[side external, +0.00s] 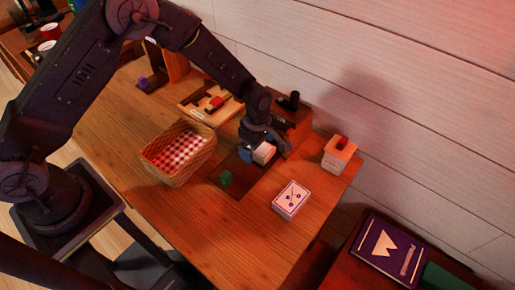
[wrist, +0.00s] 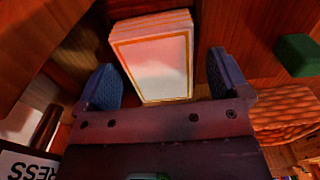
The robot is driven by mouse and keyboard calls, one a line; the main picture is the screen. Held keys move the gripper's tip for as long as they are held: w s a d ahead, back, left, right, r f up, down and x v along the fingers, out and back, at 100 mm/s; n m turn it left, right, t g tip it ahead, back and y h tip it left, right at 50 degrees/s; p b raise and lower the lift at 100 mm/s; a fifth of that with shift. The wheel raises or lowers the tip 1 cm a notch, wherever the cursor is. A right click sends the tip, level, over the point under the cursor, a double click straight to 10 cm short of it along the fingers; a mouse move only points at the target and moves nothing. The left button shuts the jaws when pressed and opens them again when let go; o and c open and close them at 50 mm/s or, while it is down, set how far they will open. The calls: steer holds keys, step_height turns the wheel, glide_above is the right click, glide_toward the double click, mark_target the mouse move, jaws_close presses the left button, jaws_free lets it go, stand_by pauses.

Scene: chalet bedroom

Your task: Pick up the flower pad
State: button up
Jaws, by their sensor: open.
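A thick white pad with a gold border (wrist: 157,62) lies between the two blue fingers of my gripper (wrist: 161,66) in the wrist view. The fingers are open, with a gap on each side of it. Its face looks plain under the glare, so I cannot tell if it bears a flower. In the side view my gripper (side external: 262,151) is low over the table and partly hides this white pad (side external: 263,153). A separate white block with a red edge and dark blue marks (side external: 291,199) lies nearer the front; I cannot tell if those marks are flowers.
A wicker basket with checked cloth (side external: 178,160) stands left of my gripper. A small green block (side external: 226,179) lies between them. A brown wooden box (side external: 294,121) is close behind my gripper. A pale block-shaped box (side external: 340,153) stands at right. The front tabletop is clear.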

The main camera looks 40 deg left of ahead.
steer(key=c, duration=1)
steer(key=shift+r, duration=0.1)
